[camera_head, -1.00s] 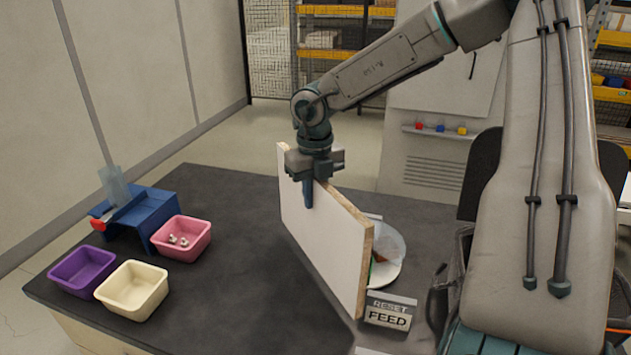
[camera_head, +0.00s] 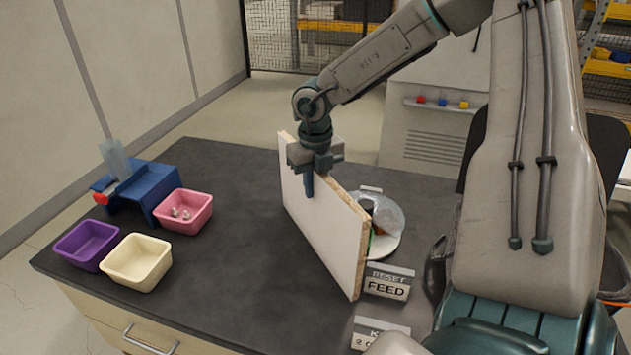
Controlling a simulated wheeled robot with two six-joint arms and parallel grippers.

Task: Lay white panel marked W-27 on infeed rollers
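A white panel (camera_head: 322,232) with bare wood-coloured edges is held upright on its edge over the dark table. My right gripper (camera_head: 311,183) is shut on the panel's top edge, with one finger showing on the white face. The panel's lower edge is at or just above the table; I cannot tell which. No W-27 mark is legible on the face I see. The infeed rollers are not visible. My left gripper is not in view.
A round clear-covered device (camera_head: 385,222) stands behind the panel, beside a RESET/FEED sign (camera_head: 387,283). At left are a blue stand (camera_head: 150,190), a pink bin (camera_head: 184,212), a purple bin (camera_head: 87,244) and a cream bin (camera_head: 136,262). The table (camera_head: 225,260) between is clear.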

